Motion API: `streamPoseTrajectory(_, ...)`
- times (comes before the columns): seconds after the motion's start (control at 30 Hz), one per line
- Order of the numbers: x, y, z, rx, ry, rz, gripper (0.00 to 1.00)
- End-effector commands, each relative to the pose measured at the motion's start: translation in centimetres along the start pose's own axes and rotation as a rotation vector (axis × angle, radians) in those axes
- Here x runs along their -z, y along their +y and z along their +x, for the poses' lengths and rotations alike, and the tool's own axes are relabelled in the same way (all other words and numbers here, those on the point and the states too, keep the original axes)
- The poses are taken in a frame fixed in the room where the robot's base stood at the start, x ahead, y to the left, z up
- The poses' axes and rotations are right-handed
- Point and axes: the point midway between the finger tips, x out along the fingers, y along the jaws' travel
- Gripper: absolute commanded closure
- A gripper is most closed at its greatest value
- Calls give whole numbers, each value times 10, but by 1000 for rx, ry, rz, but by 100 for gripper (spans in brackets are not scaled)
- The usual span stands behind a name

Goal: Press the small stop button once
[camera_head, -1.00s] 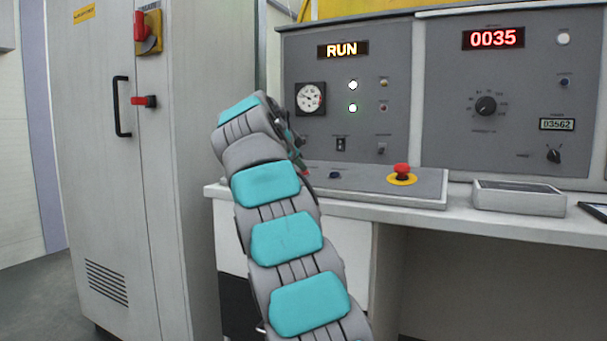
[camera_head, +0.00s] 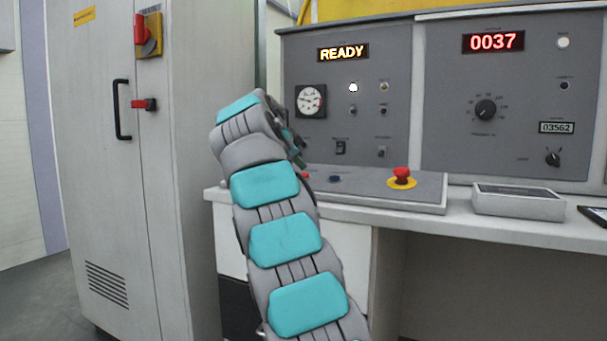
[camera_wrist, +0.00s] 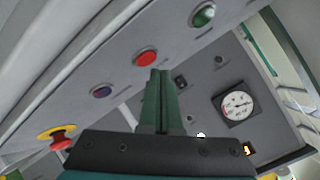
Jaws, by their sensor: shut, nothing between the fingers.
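The small red button (camera_wrist: 146,58) is on the sloped desk panel in the wrist view, between a green button (camera_wrist: 203,15) and a blue button (camera_wrist: 102,91). My gripper (camera_wrist: 160,73) is shut and empty, its fingertips just beside the red button in the picture. A narrow strip of panel shows between them, and the red cap is uncovered. In the head view my arm hides most of this spot. The run display (camera_head: 343,52) reads READY and the counter (camera_head: 493,41) reads 0037.
A larger red mushroom button on a yellow ring (camera_head: 401,178) stands on the same panel, right of the blue button. A grey tray-like box (camera_head: 518,201) sits on the desk to the right. A tall cabinet (camera_head: 110,180) stands at the left.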

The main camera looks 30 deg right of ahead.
Motion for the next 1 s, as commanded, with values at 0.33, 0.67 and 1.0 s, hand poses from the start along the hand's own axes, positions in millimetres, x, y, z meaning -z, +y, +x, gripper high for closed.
streamPoseTrajectory(0.33,2,-2,-2,0,0,0,100)
streamPoseTrajectory(0.67,17,-17,-22,0,-1,1,100)
streamPoseTrajectory(1.0,26,-26,-36,1,0,1,100)
